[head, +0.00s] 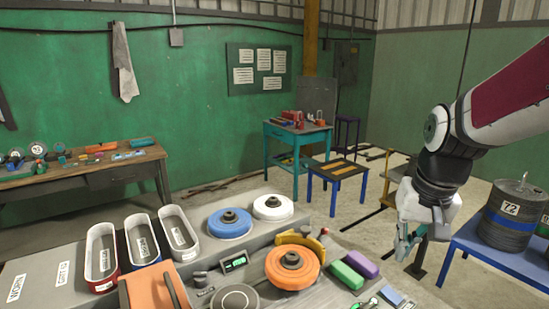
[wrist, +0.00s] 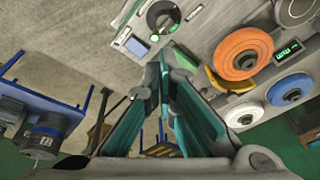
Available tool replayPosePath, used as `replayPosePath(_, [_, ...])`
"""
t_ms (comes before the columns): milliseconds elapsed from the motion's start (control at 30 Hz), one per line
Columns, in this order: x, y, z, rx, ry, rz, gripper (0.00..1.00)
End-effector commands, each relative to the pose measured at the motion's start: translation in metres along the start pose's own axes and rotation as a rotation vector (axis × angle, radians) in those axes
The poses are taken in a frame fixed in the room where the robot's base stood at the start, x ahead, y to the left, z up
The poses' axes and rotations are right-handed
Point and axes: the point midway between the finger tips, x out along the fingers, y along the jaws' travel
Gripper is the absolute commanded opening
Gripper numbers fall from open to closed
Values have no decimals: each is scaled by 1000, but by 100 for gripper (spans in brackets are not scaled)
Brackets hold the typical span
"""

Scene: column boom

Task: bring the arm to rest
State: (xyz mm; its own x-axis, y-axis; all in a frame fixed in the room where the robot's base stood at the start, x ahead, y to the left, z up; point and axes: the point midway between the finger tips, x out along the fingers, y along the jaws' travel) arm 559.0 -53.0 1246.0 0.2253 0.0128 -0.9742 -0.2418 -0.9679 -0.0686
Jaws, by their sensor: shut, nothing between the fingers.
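My gripper (head: 406,246) hangs from my arm at the right of the head view, pointing down, beside the right end of the grey workbench (head: 62,265). Its fingers also show in the wrist view (wrist: 163,62), with their tips together and nothing between them. In the head view it is apart from the green block (head: 346,275) and the purple block (head: 362,263), which lie to its left on the bench. The blue table (head: 470,240) stands to its right.
The bench holds an orange disc (head: 292,268), a blue disc (head: 230,223), a white disc (head: 273,207) and several trays (head: 102,257). A dark drum (head: 512,215) stands on the blue table. A low blue stool (head: 338,174) stands behind, with open floor around it.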

Motion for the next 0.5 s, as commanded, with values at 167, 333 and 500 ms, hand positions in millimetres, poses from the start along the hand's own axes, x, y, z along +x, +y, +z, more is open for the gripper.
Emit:
replayPosePath(167, [-42,-13,42,-78,83,-19,0])
replayPosePath(333, [-68,-18,85,-151,155,-25,0])
replayPosePath(500, [-81,-19,122,-211,219,-26,0])
